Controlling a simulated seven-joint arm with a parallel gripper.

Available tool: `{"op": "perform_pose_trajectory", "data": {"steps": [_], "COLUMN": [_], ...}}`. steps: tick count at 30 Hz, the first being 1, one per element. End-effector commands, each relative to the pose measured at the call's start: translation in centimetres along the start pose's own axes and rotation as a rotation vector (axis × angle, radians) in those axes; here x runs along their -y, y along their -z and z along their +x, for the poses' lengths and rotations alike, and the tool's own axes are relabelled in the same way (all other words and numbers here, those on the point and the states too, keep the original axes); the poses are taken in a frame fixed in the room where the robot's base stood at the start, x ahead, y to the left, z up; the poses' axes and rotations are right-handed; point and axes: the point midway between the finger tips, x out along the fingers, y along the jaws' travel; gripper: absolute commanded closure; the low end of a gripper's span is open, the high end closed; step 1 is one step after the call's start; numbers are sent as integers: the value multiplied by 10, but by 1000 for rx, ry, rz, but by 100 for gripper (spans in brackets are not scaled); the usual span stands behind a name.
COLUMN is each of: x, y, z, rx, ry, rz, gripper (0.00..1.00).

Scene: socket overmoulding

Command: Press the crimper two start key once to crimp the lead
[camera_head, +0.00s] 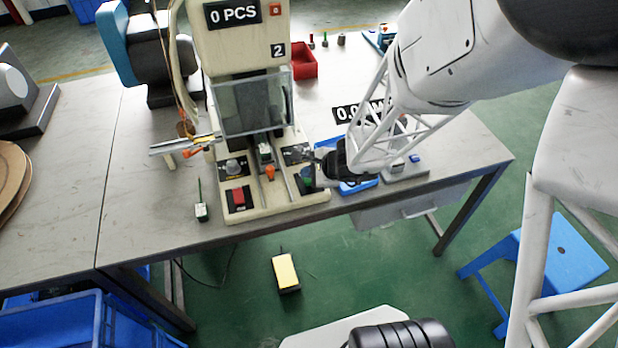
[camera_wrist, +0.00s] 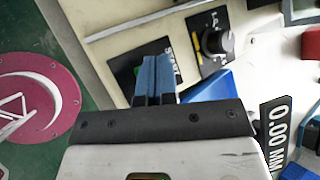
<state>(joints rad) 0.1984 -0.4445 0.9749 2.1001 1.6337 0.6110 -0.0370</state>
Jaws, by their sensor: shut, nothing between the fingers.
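Crimper two (camera_head: 238,60) is a cream machine with a "2" label and a "0 PCS" display, standing on the bench. Its start key plate (camera_wrist: 172,48), black with green showing at its left, is at the front right of the base. The green also shows in the head view (camera_head: 304,182). My gripper (camera_wrist: 155,62) is shut and empty, its blue fingers over the plate and hiding most of the key. In the head view my gripper (camera_head: 320,174) is right beside that corner. I cannot tell whether the fingertips touch the key.
A red key (camera_head: 238,196) sits on the base's front left. A black knob (camera_wrist: 216,40) is beside the start plate. A "0.00 MM" display (camera_wrist: 280,125) stands close to my gripper. A blue tray (camera_head: 358,187) lies right of the crimper. A red bin (camera_head: 304,62) is behind.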

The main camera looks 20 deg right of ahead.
Motion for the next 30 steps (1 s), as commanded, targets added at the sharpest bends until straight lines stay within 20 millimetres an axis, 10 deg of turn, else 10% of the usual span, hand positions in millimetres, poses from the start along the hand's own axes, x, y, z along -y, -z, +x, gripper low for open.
{"op": "perform_pose_trajectory", "data": {"steps": [30], "x": [-4], "y": [4], "z": [6], "rx": [0], "ry": [0], "rz": [1], "gripper": [100]}}
